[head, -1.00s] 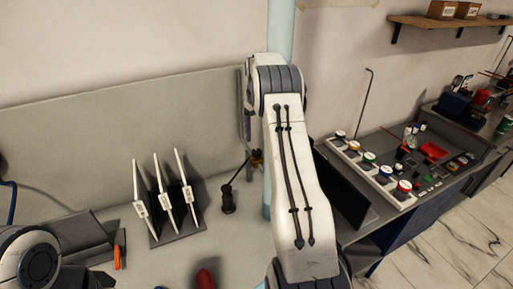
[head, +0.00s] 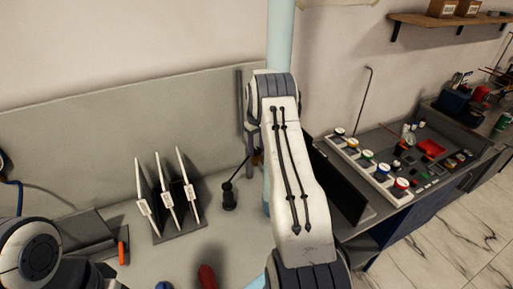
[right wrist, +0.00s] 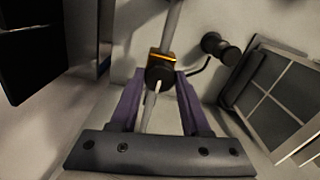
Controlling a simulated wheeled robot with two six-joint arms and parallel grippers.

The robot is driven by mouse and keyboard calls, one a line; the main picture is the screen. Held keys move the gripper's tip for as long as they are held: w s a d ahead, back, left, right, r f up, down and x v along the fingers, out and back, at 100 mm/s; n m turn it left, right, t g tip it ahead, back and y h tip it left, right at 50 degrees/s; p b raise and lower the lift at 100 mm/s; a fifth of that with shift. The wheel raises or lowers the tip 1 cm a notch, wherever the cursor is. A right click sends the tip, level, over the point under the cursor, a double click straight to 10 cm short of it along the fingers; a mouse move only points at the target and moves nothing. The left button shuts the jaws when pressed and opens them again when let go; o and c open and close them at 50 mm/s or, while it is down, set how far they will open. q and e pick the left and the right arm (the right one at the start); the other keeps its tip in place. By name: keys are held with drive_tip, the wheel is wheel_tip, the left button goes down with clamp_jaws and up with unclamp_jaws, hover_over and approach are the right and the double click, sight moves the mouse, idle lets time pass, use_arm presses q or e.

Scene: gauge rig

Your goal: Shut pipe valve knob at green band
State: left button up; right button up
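In the right wrist view a dark pipe valve knob (right wrist: 160,73) with a yellow-orange band sits on a thin grey pipe (right wrist: 171,28). I see no green band on the side facing me. My right gripper (right wrist: 159,84) has purple fingers, spread apart, one on each side of the knob. Whether they touch it I cannot tell. My left gripper is out of view; only part of my left arm shows at lower left.
A dark post with a rod (head: 229,197) stands left of my right arm. A rack of white plates (head: 168,205) is further left. A red object (head: 207,276) lies in front. A panel with coloured knobs (head: 385,178) stands at right.

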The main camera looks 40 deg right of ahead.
clamp_jaws()
drive_tip(key=shift+m, duration=0.3)
drive_tip(key=m+b, duration=0.1)
drive_tip(key=m, duration=0.2)
drive_tip(key=m+b, duration=0.1)
drive_tip(key=m, duration=0.3)
drive_tip(key=shift+w, duration=0.1)
drive_tip(key=m, duration=0.5)
drive_tip(key=shift+m+b, duration=0.35)
drive_tip(key=shift+m, duration=0.05)
drive_tip(key=m, duration=0.4)
drive_tip(key=shift+r, duration=0.1)
drive_tip(key=shift+m, duration=0.4)
drive_tip(key=o, duration=1.2)
unclamp_jaws()
